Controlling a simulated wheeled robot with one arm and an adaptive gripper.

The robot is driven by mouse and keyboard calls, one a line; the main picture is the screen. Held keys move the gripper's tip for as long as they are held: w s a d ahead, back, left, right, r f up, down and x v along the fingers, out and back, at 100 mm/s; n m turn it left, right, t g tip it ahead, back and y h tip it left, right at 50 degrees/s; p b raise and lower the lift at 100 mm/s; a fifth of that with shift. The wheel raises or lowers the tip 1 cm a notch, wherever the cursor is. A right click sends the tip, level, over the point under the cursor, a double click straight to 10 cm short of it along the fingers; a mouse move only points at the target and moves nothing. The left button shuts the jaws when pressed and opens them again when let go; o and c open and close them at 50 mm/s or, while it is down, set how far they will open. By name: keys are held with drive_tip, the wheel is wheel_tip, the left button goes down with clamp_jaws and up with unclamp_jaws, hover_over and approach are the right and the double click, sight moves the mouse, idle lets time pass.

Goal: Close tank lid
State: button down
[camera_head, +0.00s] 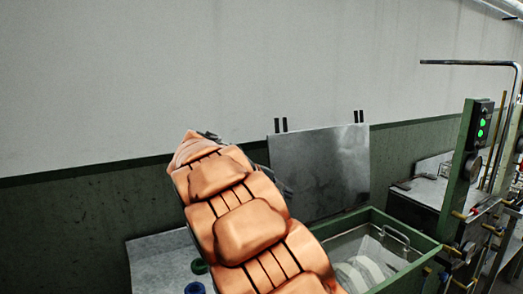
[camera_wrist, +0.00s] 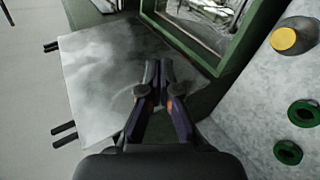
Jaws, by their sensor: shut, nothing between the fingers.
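The tank lid is a grey metal plate (camera_head: 335,165) standing raised, close to upright, at the back of the green-rimmed tank (camera_head: 418,232). The tank's open top shows pale contents inside. In the wrist view the lid (camera_wrist: 95,85) fills the left and middle, and the tank's green rim (camera_wrist: 243,40) runs along the top right. My gripper (camera_wrist: 158,68) is shut and empty, its tips in front of the lid's face near the tank side. Whether they touch the lid cannot be told. In the head view my orange-covered arm hides most of the gripper and part of the lid's left side.
A grey worktop (camera_wrist: 250,105) lies beside the tank, with a yellow-topped container (camera_wrist: 293,36) and two green ring-shaped items (camera_wrist: 304,113). A green post with lit lamps (camera_head: 482,129) and pipes stand right of the tank. A wall is behind the lid.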

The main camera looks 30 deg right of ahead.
drive_tip(key=w+a+r+n+t+h, duration=0.2)
drive_tip(key=w+r+h, duration=0.1)
drive_tip(key=w, duration=0.9)
drive_tip(key=w+a+r+n+t+h, duration=0.1)
drive_tip(key=w+a+r+t+h, duration=0.15)
drive_tip(key=w, duration=0.85)
drive_tip(key=d+p, duration=0.5)
drive_tip(key=d, duration=0.5)
drive_tip(key=shift+s+d, duration=0.15)
drive_tip(key=shift+s, duration=0.05)
drive_tip(key=shift+s+f, duration=0.1)
drive_tip(key=shift+f, duration=0.05)
drive_tip(key=shift+s+b, duration=0.2)
drive_tip(key=shift+b, duration=0.3)
